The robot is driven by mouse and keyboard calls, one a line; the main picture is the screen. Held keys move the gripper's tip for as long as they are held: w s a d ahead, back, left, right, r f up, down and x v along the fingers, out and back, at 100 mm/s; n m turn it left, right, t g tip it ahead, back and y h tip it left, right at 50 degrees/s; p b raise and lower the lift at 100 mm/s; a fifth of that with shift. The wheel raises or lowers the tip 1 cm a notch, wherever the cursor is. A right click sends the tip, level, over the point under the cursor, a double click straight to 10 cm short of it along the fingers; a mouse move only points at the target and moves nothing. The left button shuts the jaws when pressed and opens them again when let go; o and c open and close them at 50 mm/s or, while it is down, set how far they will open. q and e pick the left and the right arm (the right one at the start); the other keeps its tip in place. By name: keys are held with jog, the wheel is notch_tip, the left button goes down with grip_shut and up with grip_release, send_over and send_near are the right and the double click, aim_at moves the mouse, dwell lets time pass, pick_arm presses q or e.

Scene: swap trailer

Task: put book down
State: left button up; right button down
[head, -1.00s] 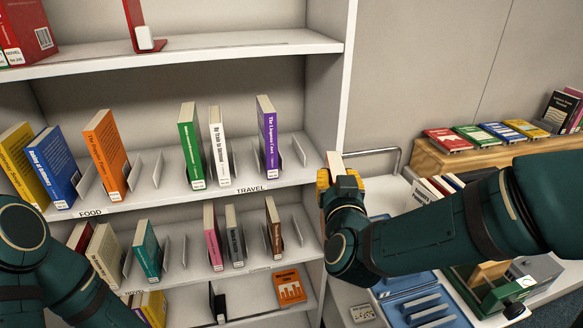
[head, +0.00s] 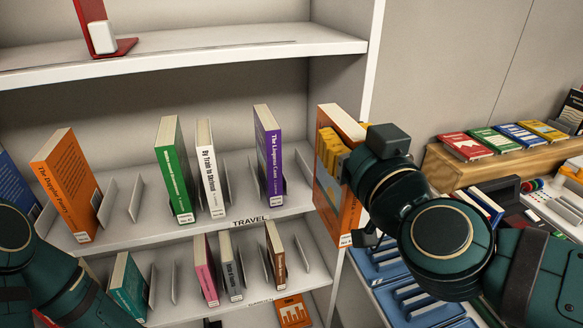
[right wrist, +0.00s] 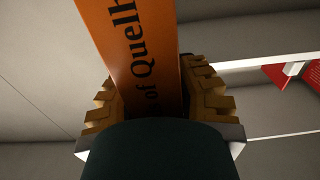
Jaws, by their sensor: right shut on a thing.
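An orange book (head: 347,122) is held upright by my right gripper (head: 330,150), whose yellow fingers are shut on it. It is just in front of the right side wall of the bookshelf, right of the TRAVEL label. In the right wrist view the book's orange spine (right wrist: 137,55) with black lettering, "of Quelh", rises between the yellow finger pads (right wrist: 155,100). The shelf (head: 235,222) labelled TRAVEL holds a green book (head: 174,170), a white book (head: 209,170) and a purple book (head: 268,155). My left arm shows at the lower left; its gripper is out of view.
Metal dividers (head: 228,192) stand between the books. Another orange book (head: 68,187) is at the left on the same shelf. A lower shelf (head: 190,305) holds more books. A wooden stand (head: 470,172) with several books and a blue tray (head: 385,265) are at the right.

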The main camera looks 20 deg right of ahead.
aim_at(322, 112)
jog(key=w+p, duration=0.8)
jog(key=shift+w+a+r, duration=0.15)
jog(key=shift+a+r, duration=0.1)
jog(key=w, duration=1.1)
pick_arm(q)
notch_tip(322, 112, up, 6)
jog(key=w+b, duration=0.2)
jog(key=shift+a+t, duration=0.2)
jog(key=shift+t, duration=0.1)
pick_arm(e)
notch_tip(322, 112, down, 7)
jog(key=shift+w+a+f, duration=0.15)
jog(key=shift+w+f, duration=0.05)
jog(key=shift+w, duration=0.1)
pick_arm(q)
jog(key=shift+s, duration=0.1)
jog(key=shift+f, duration=0.1)
pick_arm(e)
jog(key=shift+f, duration=0.1)
jog(key=c, duration=1.1)
grip_release()
jog(key=shift+f+b, duration=0.15)
jog(key=shift+b, duration=0.15)
jog(key=shift+c, duration=0.2)
jog(key=shift+o, duration=1.4)
